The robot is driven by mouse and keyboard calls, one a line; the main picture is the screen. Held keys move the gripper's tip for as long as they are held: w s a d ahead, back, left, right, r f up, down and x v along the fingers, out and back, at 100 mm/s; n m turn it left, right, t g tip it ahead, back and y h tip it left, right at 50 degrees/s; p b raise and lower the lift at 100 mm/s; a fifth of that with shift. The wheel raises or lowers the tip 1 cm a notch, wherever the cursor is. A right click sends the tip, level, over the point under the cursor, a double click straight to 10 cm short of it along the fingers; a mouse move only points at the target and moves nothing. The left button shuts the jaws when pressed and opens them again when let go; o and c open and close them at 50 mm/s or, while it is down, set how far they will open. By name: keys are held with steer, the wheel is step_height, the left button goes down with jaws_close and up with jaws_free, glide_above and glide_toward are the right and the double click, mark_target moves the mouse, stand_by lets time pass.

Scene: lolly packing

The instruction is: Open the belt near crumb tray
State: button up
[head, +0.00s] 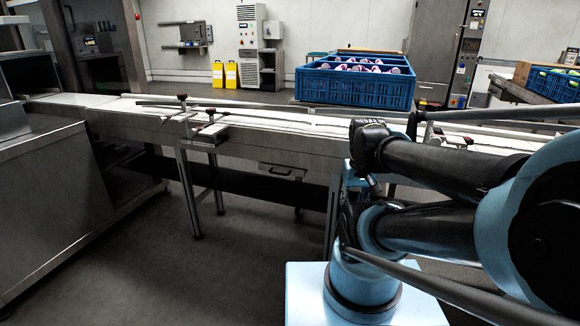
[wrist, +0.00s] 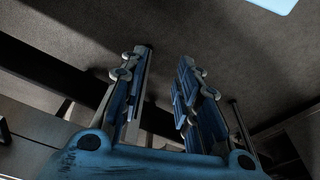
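A conveyor belt (head: 270,125) with a pale surface runs across the middle of the head view on a metal frame. Under it hangs a shallow metal drawer front (head: 282,170) with a dark handle, which may be the crumb tray; it looks shut. My gripper (wrist: 164,58) shows in the wrist view with its two blue fingers apart and nothing between them. In the head view my arm hides the right part of the belt, and my gripper is not clear there; the arm stands to the right of the drawer.
Blue crates (head: 357,88) with pink and white items stand behind the belt. A metal cabinet (head: 50,200) fills the left side. Belt legs (head: 188,195) stand on the floor. The grey floor (head: 220,265) before the belt is clear. Yellow containers (head: 231,76) stand at the back wall.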

steer(key=shift+w+a, duration=0.1)
steer(key=shift+w, duration=0.05)
steer(key=shift+r, duration=0.1)
steer(key=w+a+r+n, duration=0.4)
steer(key=w+r, duration=0.1)
steer(key=w, duration=0.4)
steer(key=w+a+r+n, duration=0.3)
steer(key=w+r, duration=0.2)
steer(key=w, duration=0.4)
steer(key=n, duration=0.7)
glide_above(277, 169)
steer(key=s, duration=0.7)
step_height(277, 169, down, 4)
steer(key=shift+h, duration=0.4)
steer(key=x, duration=1.6)
steer(key=shift+s+a+f, duration=0.1)
steer(key=shift+a+f, duration=0.15)
steer(key=shift+a, duration=0.15)
